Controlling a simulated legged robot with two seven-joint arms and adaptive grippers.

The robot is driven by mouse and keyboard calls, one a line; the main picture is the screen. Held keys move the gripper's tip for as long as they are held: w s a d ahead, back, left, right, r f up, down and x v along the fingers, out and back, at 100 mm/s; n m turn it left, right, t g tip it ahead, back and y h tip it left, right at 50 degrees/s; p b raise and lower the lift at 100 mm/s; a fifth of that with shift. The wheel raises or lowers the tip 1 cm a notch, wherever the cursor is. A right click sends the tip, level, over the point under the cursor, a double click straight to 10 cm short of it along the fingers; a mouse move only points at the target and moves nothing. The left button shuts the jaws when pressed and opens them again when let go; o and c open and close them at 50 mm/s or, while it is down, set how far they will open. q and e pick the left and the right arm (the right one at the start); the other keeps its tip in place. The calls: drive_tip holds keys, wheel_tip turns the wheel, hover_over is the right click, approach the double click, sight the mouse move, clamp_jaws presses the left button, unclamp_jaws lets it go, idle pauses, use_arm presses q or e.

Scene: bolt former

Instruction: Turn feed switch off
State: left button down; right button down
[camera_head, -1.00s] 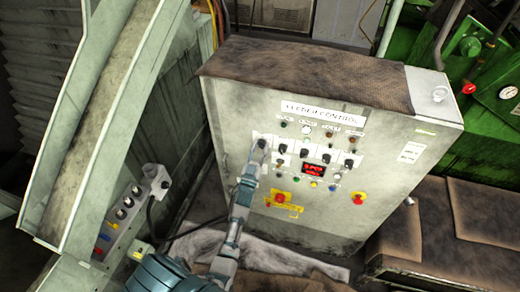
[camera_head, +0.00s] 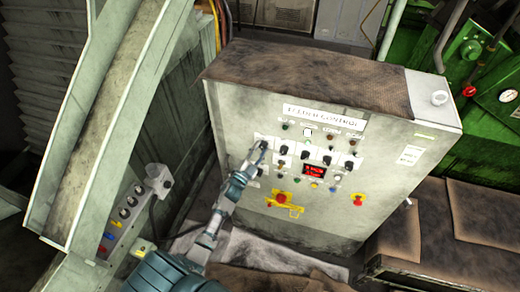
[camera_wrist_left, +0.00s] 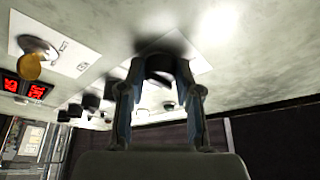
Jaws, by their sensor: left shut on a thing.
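The feeder control cabinet (camera_head: 235,125) stands in the middle of the head view, with a row of black knob switches on white plates on its front. My left gripper (camera_head: 256,158) is at the leftmost knob of that row and partly covers it. In the left wrist view, my left gripper (camera_wrist_left: 158,88) has its two fingers on either side of a dark knob (camera_wrist_left: 160,66) and is shut on it. The label naming this knob cannot be read. My right gripper is not in view.
A red digital display (camera_head: 315,170), a red stop button on yellow (camera_head: 282,197) and another red button (camera_head: 358,198) sit on the same panel. A grey socket box (camera_head: 128,208) and a slanted chute (camera_head: 100,120) are at left. Green machinery (camera_head: 480,130) stands at right.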

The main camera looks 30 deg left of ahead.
use_arm(q)
drive_tip(key=shift+f, duration=0.1)
idle(0.4)
drive_tip(key=c, duration=0.8)
unclamp_jaws()
drive_tip(key=v, duration=1.2)
drive_tip(key=shift+a, duration=0.1)
